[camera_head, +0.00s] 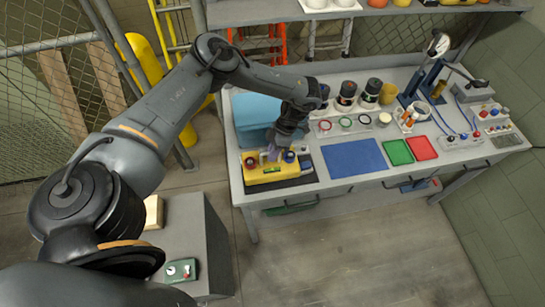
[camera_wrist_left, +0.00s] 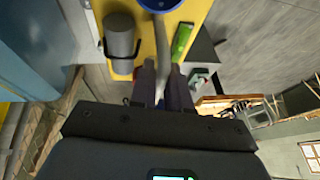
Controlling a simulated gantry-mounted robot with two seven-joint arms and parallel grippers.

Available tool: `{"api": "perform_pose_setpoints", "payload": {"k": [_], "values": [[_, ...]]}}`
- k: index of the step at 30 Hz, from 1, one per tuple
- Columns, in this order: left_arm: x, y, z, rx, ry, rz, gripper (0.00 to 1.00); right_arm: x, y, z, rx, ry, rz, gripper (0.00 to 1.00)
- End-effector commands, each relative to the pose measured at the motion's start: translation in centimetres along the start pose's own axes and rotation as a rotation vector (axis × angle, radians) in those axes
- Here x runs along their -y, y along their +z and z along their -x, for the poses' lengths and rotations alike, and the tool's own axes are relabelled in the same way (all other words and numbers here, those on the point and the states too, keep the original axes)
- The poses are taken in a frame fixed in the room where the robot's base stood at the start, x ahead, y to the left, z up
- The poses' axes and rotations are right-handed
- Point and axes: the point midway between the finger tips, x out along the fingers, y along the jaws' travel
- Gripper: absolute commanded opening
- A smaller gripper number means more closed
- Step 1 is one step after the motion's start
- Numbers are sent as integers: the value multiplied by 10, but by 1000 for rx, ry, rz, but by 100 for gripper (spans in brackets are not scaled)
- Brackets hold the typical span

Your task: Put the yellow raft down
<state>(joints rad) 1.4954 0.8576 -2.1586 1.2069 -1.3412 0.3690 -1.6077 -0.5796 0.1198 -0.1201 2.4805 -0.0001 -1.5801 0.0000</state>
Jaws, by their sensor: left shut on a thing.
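The yellow raft (camera_head: 275,175) is at the front left of the workbench, with a red-topped part and a blue-topped part on it. My left gripper (camera_head: 271,153) reaches it from above. In the left wrist view the fingers (camera_wrist_left: 162,82) are shut on the raft's grey curved handle. The raft's yellow deck (camera_wrist_left: 148,48) shows there with a grey cylinder (camera_wrist_left: 120,40), a blue round part (camera_wrist_left: 160,4) and a green strip (camera_wrist_left: 182,42). I cannot tell whether its underside touches the bench. My right gripper is not in view.
A light blue tank (camera_head: 256,112) stands behind the raft. A blue mat (camera_head: 354,158), a green tray (camera_head: 397,152) and a red tray (camera_head: 422,148) lie to the right. Dark-topped jars (camera_head: 346,94) stand behind. A grey cabinet (camera_head: 190,228) is at lower left.

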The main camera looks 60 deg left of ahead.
Motion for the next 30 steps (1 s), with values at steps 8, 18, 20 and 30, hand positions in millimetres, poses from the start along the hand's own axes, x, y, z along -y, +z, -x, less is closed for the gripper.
{"api": "perform_pose_setpoints", "payload": {"k": [8,18,20,30], "values": [[-5,12,-28,-2,0,0,0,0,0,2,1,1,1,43],[-6,14,-32,0,0,0,0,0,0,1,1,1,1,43],[-6,14,-33,0,0,0,19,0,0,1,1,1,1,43],[-6,14,-33,0,0,0,42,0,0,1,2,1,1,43]]}}
